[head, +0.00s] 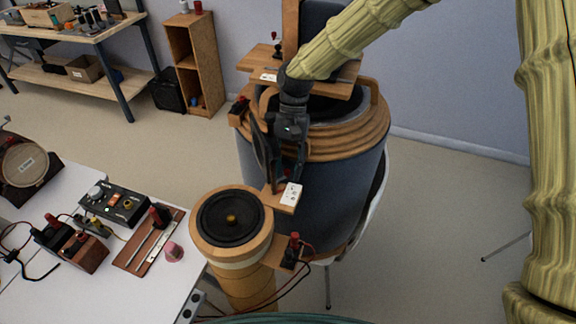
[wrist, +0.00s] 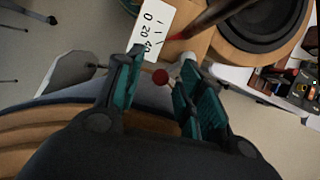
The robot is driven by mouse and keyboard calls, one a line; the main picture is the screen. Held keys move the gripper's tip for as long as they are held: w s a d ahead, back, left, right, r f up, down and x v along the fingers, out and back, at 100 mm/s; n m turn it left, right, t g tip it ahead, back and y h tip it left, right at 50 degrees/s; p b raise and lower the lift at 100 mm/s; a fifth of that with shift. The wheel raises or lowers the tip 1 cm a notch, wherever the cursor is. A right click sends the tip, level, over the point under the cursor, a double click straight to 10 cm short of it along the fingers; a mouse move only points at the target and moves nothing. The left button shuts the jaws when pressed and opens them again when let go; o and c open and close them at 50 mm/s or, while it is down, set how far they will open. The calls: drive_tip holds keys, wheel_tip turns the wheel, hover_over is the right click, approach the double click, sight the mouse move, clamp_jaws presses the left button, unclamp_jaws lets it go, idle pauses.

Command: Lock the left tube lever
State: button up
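My gripper (head: 284,176) points down beside the big blue drum (head: 330,205), just above a small wooden bracket with a white scale card (head: 291,194). In the wrist view, the two teal-padded fingers of my gripper (wrist: 162,66) are apart. A small round red knob (wrist: 160,76) shows between them; I cannot tell whether either finger touches it. The scale card (wrist: 152,28) lies beyond the fingertips, near a dark reddish bar (wrist: 212,18). The lever under the knob is mostly hidden. In the head view my fingers hide the knob.
A round black speaker (head: 231,218) on a wooden tube stands close at left. A red-topped black part (head: 294,248) with wires sits in front. Another red-and-black part (head: 239,106) is on the drum's left side. A white table (head: 75,285) with instruments is at left.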

drive_tip(key=shift+w+r, duration=0.1)
drive_tip(key=shift+r, duration=0.05)
drive_tip(key=v, duration=1.1)
drive_tip(key=shift+r, duration=0.3)
drive_tip(key=shift+w+d, duration=0.1)
